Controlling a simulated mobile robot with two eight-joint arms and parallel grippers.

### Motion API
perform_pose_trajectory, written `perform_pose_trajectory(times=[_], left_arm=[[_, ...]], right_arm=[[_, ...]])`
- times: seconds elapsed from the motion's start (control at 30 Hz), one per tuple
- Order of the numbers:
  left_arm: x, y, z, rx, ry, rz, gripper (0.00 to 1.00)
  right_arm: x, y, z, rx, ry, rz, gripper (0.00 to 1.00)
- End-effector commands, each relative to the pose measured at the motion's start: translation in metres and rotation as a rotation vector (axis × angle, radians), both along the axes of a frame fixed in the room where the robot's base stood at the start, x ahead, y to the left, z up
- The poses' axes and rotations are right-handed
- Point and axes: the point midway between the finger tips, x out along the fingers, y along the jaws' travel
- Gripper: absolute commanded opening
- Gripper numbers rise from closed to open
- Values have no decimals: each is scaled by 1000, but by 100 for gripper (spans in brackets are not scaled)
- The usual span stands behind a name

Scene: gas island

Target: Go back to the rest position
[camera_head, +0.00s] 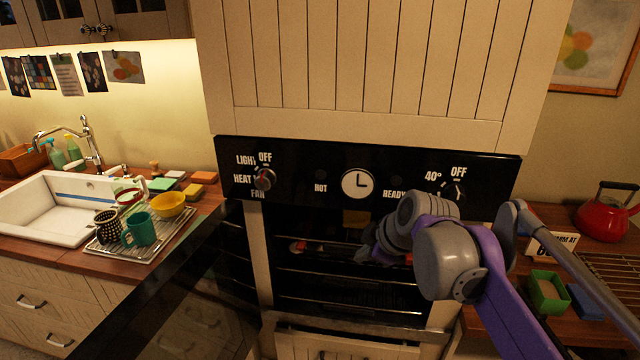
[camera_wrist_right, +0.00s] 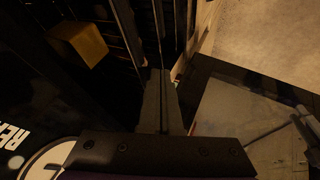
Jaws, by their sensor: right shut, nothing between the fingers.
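My right arm comes in from the lower right in the head view and bends in front of the oven (camera_head: 285,160). My right gripper (camera_head: 372,252) is at the open oven front, below the control panel, partly hidden behind my own wrist. In the right wrist view its fingers (camera_wrist_right: 158,100) are together, with nothing between them. The dark oven door (camera_head: 165,290) stands open to the left. My left gripper is not in view.
A yellow block-like thing (camera_wrist_right: 78,42) shows beside the fingers in the right wrist view. To the left are a sink (camera_head: 60,212) and a rack with a teal mug (camera_head: 140,230) and yellow bowl (camera_head: 170,205). A red kettle (camera_head: 603,218) and green box (camera_head: 546,292) are on the right counter.

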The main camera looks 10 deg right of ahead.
Motion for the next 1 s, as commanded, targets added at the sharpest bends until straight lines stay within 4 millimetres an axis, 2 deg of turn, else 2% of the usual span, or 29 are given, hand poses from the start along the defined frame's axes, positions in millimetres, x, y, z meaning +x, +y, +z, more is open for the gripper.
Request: perform_pose_trajectory(times=[0.07,0.17,0.4,0.53,0.6,0.7,1.0], left_arm=[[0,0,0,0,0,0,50],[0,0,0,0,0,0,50],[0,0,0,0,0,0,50],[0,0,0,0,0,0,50],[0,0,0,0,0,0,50],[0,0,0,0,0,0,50],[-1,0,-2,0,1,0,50]], right_arm=[[-15,0,-10,24,21,-54,0],[-50,-1,-35,81,70,-195,0],[-160,-13,-128,261,177,-672,0],[-203,-21,-169,339,199,-875,0],[-218,-23,-184,367,203,-950,0],[-229,-26,-196,393,205,-1010,0],[-232,-26,-200,400,208,-1028,0]])
